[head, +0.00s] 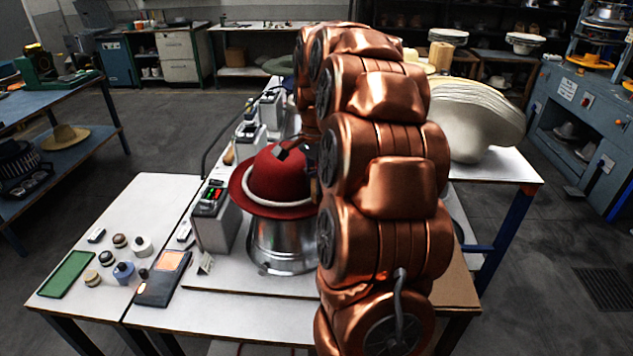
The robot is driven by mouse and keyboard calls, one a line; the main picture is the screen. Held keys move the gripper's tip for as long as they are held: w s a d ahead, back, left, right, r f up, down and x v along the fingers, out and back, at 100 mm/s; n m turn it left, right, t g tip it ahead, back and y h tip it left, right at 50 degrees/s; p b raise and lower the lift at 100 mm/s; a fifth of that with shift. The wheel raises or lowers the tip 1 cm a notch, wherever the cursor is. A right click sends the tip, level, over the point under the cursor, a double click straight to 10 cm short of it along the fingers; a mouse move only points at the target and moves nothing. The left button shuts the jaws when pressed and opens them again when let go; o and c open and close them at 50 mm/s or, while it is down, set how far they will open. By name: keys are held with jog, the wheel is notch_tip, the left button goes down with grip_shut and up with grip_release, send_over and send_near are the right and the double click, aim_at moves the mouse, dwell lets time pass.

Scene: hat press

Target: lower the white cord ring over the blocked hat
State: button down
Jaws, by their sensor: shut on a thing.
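The red felt hat (272,178) sits upright on a shiny metal base (284,247) on the white bench. The white cord ring (272,207) is around the hat, low on the crown just above the brim as seen from here. Its right side is hidden behind my copper arm. My gripper (296,151) shows only as small dark parts at the upper right of the crown. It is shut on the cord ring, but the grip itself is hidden. I cannot tell whether the ring touches the brim all round.
A grey control box (218,218) with coloured buttons stands close left of the hat. A stack of pale felt shapes (468,115) stands behind my arm to the right.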

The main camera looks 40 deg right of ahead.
jog(key=shift+f+b, duration=0.35)
jog(key=shift+b, duration=0.15)
dwell(0.6)
dwell(0.3)
jog(key=c, duration=0.9)
grip_release()
jog(key=shift+c, duration=0.2)
jog(key=shift+r, duration=0.1)
jog(key=shift+r+p, duration=0.55)
jog(key=shift+r, duration=3.1)
